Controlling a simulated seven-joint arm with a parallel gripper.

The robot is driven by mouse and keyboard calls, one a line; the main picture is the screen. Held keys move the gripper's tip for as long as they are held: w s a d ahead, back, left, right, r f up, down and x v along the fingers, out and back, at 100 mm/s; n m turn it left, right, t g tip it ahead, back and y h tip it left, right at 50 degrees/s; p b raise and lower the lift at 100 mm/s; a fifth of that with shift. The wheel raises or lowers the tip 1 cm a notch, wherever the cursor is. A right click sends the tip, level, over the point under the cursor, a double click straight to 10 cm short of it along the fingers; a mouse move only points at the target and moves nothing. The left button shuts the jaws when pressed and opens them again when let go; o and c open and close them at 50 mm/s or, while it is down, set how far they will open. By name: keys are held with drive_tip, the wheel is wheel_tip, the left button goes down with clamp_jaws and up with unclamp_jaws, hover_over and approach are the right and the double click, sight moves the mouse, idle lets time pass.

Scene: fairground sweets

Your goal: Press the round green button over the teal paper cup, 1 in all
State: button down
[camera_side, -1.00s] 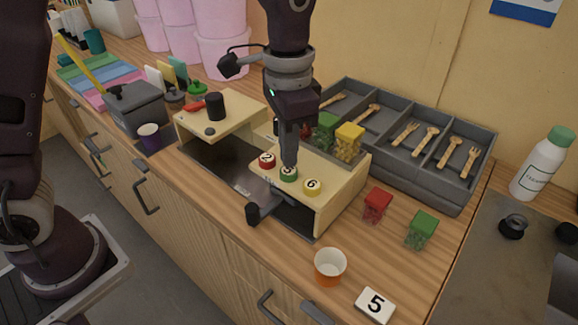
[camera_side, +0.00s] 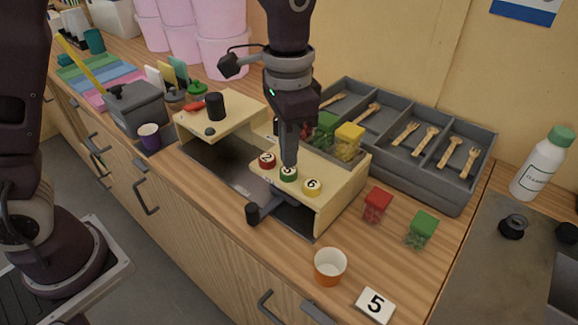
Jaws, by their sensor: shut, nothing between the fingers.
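A teal cup (camera_side: 94,42) stands far back on the left. I see no teal cup beneath the green button.
Red, green and yellow sweet containers (camera_side: 349,142) stand behind the buttons, close to my gripper. A grey tray of wooden forks (camera_side: 437,190) lies at the back right.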

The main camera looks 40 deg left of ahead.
drive_tip(key=shift+f, duration=1.15)
drive_tip(key=shift+r, duration=1.15)
